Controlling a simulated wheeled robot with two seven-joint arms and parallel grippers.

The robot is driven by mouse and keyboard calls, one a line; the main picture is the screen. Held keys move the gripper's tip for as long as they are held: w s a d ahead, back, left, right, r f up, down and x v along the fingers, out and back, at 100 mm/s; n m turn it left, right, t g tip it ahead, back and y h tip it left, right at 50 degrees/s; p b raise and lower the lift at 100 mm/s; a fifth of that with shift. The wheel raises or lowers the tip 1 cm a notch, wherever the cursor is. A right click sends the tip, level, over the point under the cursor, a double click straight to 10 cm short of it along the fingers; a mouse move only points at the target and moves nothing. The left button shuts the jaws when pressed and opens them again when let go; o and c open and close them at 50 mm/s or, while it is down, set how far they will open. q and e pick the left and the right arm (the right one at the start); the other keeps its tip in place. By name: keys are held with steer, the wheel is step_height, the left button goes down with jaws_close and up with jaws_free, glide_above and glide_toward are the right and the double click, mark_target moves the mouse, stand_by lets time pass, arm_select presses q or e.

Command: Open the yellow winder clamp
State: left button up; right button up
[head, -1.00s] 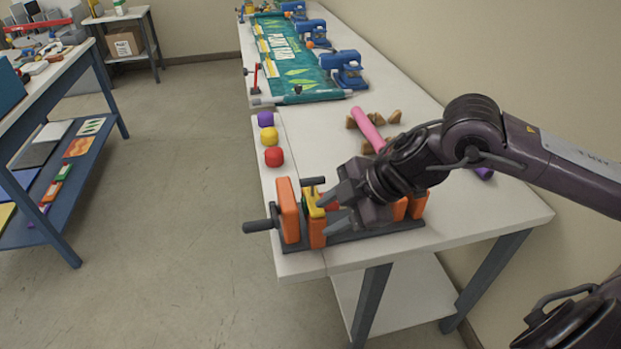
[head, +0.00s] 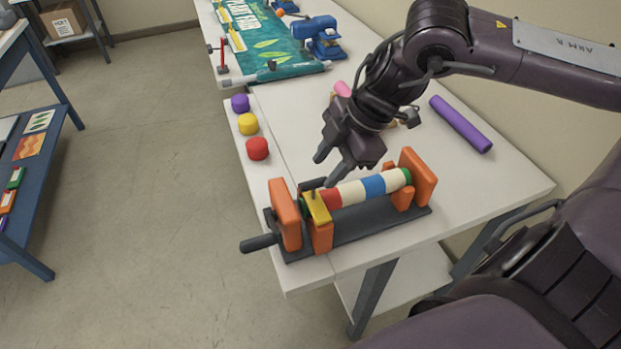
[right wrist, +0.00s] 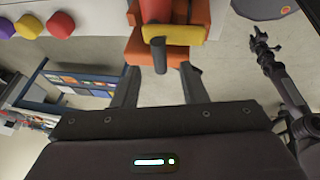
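The yellow winder clamp (head: 317,207) lies across the top of the winder's near-left orange post, at the green left end of the striped roll (head: 350,193). Its short dark handle (head: 313,184) sticks up from it. My right gripper (head: 326,170) is open and empty, above and behind the clamp. In the right wrist view, the clamp (right wrist: 175,35) and its dark handle (right wrist: 159,55) show just beyond the open fingers (right wrist: 158,88), with no contact visible. My left gripper (right wrist: 263,42) seems to show small and dark at the right there; its fingers are unclear.
The winder's dark base (head: 370,224) sits at the table's front edge, its crank (head: 259,243) pointing left. Purple, yellow and red (head: 257,149) pieces stand left of it. A purple roll (head: 460,124) lies at the right. Blue devices and a green banner (head: 265,40) are farther back.

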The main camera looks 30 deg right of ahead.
mark_target(316, 181)
steer(key=x, duration=0.3)
steer(key=shift+f, duration=0.2)
steer(key=shift+x, duration=1.45)
steer(key=shift+w+a, duration=0.1)
steer(key=shift+c, duration=0.5)
arm_select(q)
steer(key=shift+s+f, duration=0.1)
steer(key=shift+f, duration=0.05)
arm_select(e)
jaws_close()
